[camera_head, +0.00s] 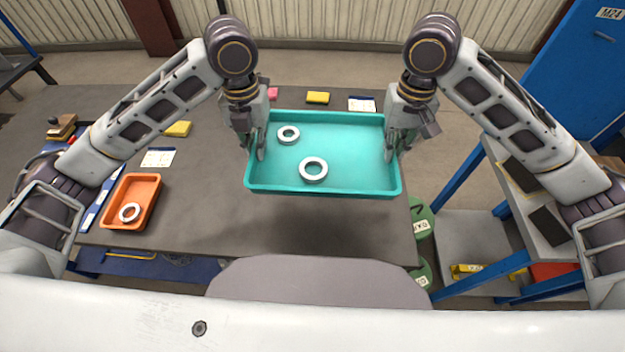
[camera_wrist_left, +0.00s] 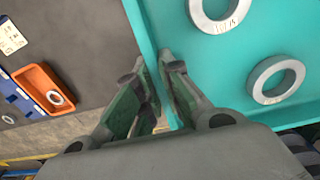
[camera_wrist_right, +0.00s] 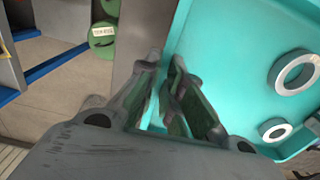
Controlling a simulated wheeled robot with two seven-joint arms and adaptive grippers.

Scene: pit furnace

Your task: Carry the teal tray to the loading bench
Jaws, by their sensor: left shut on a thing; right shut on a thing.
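The teal tray (camera_head: 350,150) hangs level in front of me, apparently above the dark table, with two pale rings (camera_head: 313,169) (camera_head: 288,134) lying in it. My left gripper (camera_head: 259,145) is shut on the tray's left wall. The left wrist view shows its fingers (camera_wrist_left: 165,100) either side of the teal rim (camera_wrist_left: 150,45). My right gripper (camera_head: 392,145) is shut on the tray's right wall. The right wrist view shows its fingers (camera_wrist_right: 165,95) on the rim too. Which surface is the loading bench I cannot tell.
The dark table (camera_head: 210,215) holds an orange tray (camera_head: 148,188) with a ring, yellow blocks (camera_head: 317,97) (camera_head: 178,129) and paper cards (camera_head: 158,157). A blue-framed bench (camera_head: 530,190) stands at right. Green cylinders (camera_head: 421,222) stand beside the table's right edge. A blue cabinet (camera_head: 575,70) is behind.

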